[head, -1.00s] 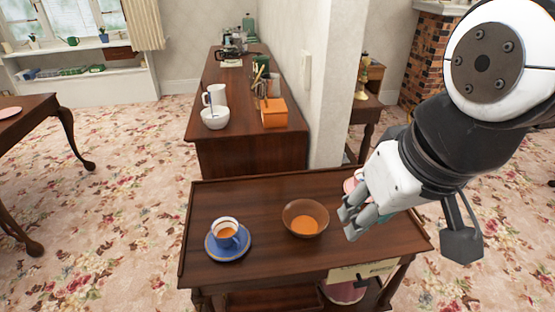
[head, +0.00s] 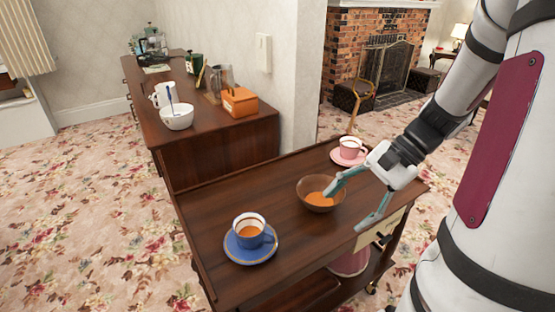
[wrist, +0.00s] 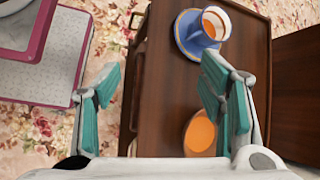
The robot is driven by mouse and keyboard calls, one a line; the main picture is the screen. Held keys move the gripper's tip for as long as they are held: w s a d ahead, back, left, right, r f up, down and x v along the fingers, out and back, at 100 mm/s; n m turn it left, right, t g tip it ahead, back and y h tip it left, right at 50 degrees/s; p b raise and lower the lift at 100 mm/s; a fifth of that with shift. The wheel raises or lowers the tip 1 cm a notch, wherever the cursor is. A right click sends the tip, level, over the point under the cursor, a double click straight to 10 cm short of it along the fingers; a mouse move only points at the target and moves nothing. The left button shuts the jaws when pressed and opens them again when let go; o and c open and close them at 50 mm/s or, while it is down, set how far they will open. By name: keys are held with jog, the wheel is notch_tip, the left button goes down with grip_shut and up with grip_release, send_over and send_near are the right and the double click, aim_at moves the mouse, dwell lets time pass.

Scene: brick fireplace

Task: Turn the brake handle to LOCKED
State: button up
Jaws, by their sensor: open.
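The brown wooden cart (head: 290,262) stands in front of me. A cream plate (head: 369,236) is on its right side, just under the top's edge, with a small dark brake handle (head: 384,239) at it. The lettering and the handle's setting are too small to read. My gripper (head: 347,210) is open and empty above the cart's right edge, with one finger by the brown bowl (head: 312,203) and the other near the edge above the plate. In the wrist view, my gripper (wrist: 163,105) straddles the cart's edge, and I cannot make out the handle clearly.
A blue cup (head: 262,238) on a blue saucer and a pink cup (head: 352,146) on a pink saucer stand on the cart, either side of the bowl of orange liquid. A sideboard (head: 225,150) stands behind. Flowered carpet lies open to the left.

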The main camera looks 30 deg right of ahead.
jog(key=d+f+m+t+y+b, duration=0.2)
jog(key=d+f+m+t+b, duration=0.3)
jog(key=d+f, duration=0.45)
jog(key=m+t+h+b, duration=0.6)
jog(key=m+t+h, duration=0.4)
jog(key=m, duration=0.5)
send_near(388, 241)
jog(key=shift+t+y, duration=0.5)
jog(key=shift+y, duration=0.4)
jog(key=w, duration=0.3)
jog(key=w+b, duration=0.1)
jog(key=w, duration=0.3)
jog(key=w+f+b, duration=0.1)
jog(key=w, duration=0.3)
jog(key=shift+d+f, duration=0.1)
jog(key=c, duration=1.2)
